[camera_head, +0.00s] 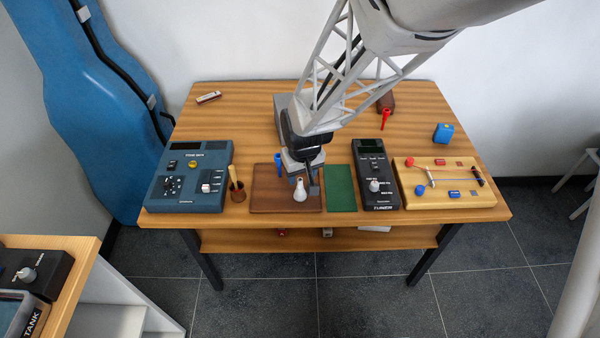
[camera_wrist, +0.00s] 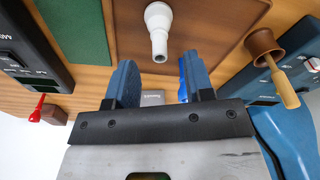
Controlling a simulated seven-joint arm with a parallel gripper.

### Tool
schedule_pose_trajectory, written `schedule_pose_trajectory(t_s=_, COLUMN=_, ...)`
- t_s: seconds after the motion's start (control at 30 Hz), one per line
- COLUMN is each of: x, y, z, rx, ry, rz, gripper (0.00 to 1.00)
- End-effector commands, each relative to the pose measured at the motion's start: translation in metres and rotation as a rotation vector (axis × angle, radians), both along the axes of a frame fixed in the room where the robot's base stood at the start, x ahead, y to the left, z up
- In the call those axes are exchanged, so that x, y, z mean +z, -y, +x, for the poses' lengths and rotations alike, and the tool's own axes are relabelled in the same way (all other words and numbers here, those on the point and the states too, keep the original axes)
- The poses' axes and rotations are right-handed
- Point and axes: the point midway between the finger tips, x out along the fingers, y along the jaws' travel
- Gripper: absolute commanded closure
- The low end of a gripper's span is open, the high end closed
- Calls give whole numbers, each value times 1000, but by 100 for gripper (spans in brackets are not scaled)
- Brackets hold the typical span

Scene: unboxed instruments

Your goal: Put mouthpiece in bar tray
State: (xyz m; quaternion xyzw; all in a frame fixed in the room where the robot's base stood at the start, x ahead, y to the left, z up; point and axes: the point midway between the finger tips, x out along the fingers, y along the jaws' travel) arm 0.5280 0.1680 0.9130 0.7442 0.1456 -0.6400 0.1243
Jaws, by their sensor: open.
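I cannot tell for certain whether this brown piece is the bar tray. My gripper (camera_head: 304,178) is open just behind the white mouthpiece. In the wrist view the mouthpiece lies ahead of the gap between my fingers (camera_wrist: 158,82), not between them. A blue piece (camera_head: 278,161) stands behind the brown tray, partly hidden by a finger in the wrist view.
A green mat (camera_head: 340,190) and a black device (camera_head: 374,168) are right of the tray. A wooden cup with a stick (camera_head: 237,190) and a blue device (camera_head: 173,190) are left. A red piece (camera_head: 386,116) is behind.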

Motion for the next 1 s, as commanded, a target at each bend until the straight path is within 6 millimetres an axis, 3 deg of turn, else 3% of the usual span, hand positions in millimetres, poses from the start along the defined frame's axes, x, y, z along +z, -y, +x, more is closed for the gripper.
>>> schedule_pose_trajectory(t_s=0.3, x=47, y=3, z=-6, rx=0, ry=3, rz=1, gripper=52)
schedule_pose_trajectory(t_s=0.5, x=65, y=4, z=-9, rx=0, ry=1, rz=0, gripper=52)
schedule_pose_trajectory(t_s=1.0, x=71, y=4, z=-10, rx=0, ry=0, rz=0, gripper=52)
